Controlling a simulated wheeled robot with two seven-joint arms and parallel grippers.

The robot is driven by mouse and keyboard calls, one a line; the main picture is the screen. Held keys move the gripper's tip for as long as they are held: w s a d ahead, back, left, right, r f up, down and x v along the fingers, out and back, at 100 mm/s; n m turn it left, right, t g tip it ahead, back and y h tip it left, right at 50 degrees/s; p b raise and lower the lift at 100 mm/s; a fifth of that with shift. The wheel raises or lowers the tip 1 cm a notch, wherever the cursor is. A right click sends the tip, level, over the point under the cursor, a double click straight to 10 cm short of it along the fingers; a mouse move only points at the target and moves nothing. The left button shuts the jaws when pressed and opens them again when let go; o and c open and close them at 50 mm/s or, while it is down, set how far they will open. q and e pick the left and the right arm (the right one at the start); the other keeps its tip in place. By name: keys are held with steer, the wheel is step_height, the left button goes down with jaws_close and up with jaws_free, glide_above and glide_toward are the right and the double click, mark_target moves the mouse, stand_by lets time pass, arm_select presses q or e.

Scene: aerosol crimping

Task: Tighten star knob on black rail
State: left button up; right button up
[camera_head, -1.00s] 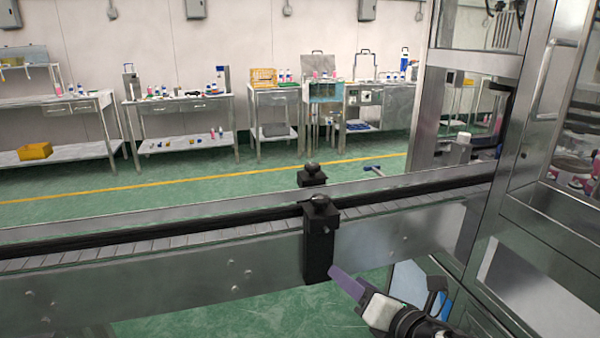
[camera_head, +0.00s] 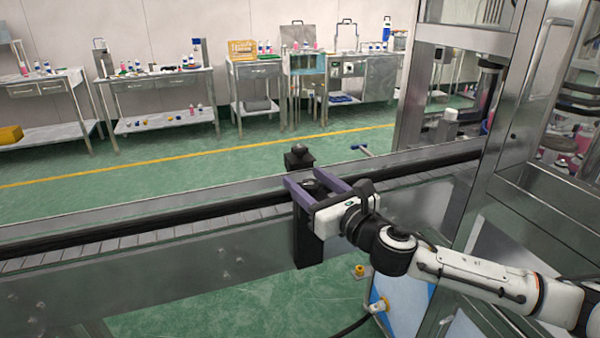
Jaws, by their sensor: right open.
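The black rail (camera_head: 120,235) runs along the conveyor. A near black bracket (camera_head: 307,246) stands on the conveyor's near side, and its star knob lies between my right gripper's fingers, mostly hidden by them. A second black star knob (camera_head: 298,149) sits on a far bracket (camera_head: 299,161) across the belt. My right gripper (camera_head: 303,177) is open, its two purple fingers spread on either side of the near bracket's top. I cannot tell whether they touch the knob. My left gripper is out of view.
A steel machine frame (camera_head: 480,130) with a door stands at the right, close to my right arm. The conveyor belt (camera_head: 80,254) is empty at the left. Workbenches with bottles stand along the back wall, beyond open green floor.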

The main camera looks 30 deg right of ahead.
steer(key=shift+w, duration=1.6)
steer(key=c, duration=1)
steer(key=shift+c, duration=0.2)
